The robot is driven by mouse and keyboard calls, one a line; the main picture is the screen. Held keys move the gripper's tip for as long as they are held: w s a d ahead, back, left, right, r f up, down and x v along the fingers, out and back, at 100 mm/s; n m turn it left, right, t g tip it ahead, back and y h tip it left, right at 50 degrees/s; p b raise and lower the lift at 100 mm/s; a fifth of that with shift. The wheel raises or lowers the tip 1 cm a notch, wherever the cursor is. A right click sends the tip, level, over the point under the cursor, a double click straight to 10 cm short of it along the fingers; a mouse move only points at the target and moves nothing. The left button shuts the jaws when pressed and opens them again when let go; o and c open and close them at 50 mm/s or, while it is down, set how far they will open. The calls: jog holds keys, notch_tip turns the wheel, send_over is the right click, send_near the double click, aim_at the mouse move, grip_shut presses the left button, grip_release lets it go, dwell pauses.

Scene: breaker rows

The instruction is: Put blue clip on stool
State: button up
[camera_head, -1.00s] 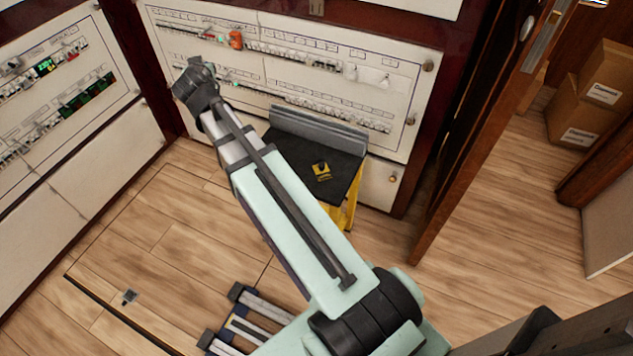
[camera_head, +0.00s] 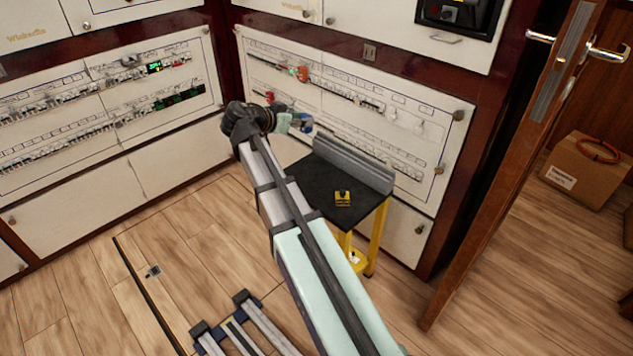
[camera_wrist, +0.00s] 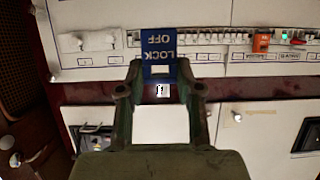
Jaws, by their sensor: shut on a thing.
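My gripper (camera_head: 298,121) is in front of the back wall panel, above and to the left of the stool in the head view. In the wrist view my gripper (camera_wrist: 160,88) is shut on the blue clip (camera_wrist: 160,45), which carries white "LOCK OFF" lettering, upside down here. The clip is small and partly hidden in the head view. The stool (camera_head: 319,178) has a black top, a grey raised back edge and yellow legs. A yellow and black item (camera_head: 342,198) lies on its top.
The breaker panel (camera_head: 350,95) stands behind the stool, with an orange clip (camera_head: 303,73) on its upper row. Another panel (camera_head: 110,90) is on the left. An open wooden door (camera_head: 510,170) stands on the right. The stool top around the yellow item is bare.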

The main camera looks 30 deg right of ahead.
notch_tip(320, 180, down, 19)
jog(key=b, duration=0.4)
jog(key=shift+r, duration=0.1)
jog(key=shift+b, duration=0.3)
jog(key=shift+f, duration=0.2)
jog(key=o, duration=1.1)
jog(key=shift+r, duration=0.15)
